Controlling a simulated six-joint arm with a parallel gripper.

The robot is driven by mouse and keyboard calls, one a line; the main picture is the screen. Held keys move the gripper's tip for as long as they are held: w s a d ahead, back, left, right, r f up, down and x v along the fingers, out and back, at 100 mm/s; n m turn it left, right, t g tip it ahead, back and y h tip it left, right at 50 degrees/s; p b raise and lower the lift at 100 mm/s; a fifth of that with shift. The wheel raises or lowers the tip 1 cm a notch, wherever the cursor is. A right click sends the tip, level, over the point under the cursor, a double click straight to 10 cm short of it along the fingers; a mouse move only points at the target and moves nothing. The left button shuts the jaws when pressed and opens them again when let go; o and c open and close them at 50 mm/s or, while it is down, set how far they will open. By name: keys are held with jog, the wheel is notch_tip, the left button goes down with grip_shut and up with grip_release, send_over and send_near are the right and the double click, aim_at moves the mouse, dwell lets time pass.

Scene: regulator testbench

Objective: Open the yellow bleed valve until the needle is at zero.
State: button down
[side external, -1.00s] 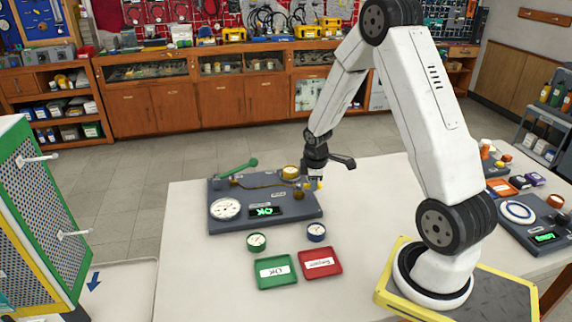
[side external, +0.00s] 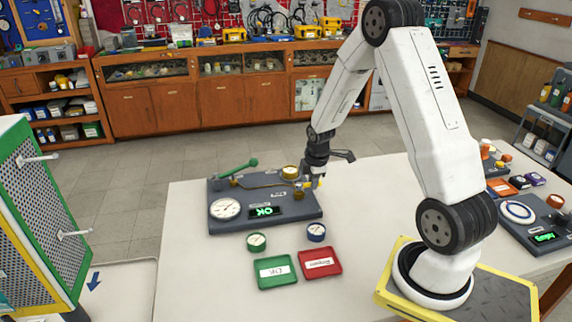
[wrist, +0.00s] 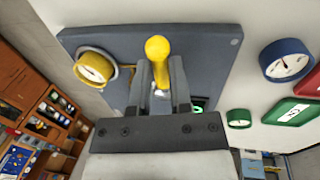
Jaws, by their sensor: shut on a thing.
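The yellow bleed valve (wrist: 157,47) has a round-ended yellow handle, seen between and beyond my fingertips in the wrist view. My gripper (wrist: 160,72) is shut on it; it also shows in the side view at the bench unit's right end (side external: 314,183). The grey test unit (side external: 262,222) carries a large white dial (side external: 225,208), a green lever (side external: 238,170), a lit green display reading OK (side external: 265,211) and a yellow-rimmed gauge (wrist: 95,67). That gauge's needle shows, but its reading is too small to tell. My fingers hide the valve's base.
Loose green (side external: 256,242) and blue (side external: 316,232) gauges lie in front of the unit. Green (side external: 276,271) and red (side external: 320,263) labelled trays stand nearer. A second unit (side external: 530,222) is at the right. The table's left front is clear.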

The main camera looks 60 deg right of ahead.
jog(key=c, duration=0.5)
grip_release()
jog(key=shift+c, duration=0.2)
jog(key=shift+r, duration=0.1)
notch_tip(320, 180, up, 8)
jog(key=s+a, duration=0.1)
jog(key=shift+f, duration=0.25)
jog(key=s+a+m, duration=0.3)
jog(key=a+m, duration=0.1)
jog(key=a, duration=0.7)
jog(key=s+a+r+m+t+y, duration=0.1)
jog(key=s+a+m, duration=0.2)
jog(key=a, duration=0.9)
jog(key=shift+s+m+y, duration=0.3)
jog(key=shift+m, duration=0.8)
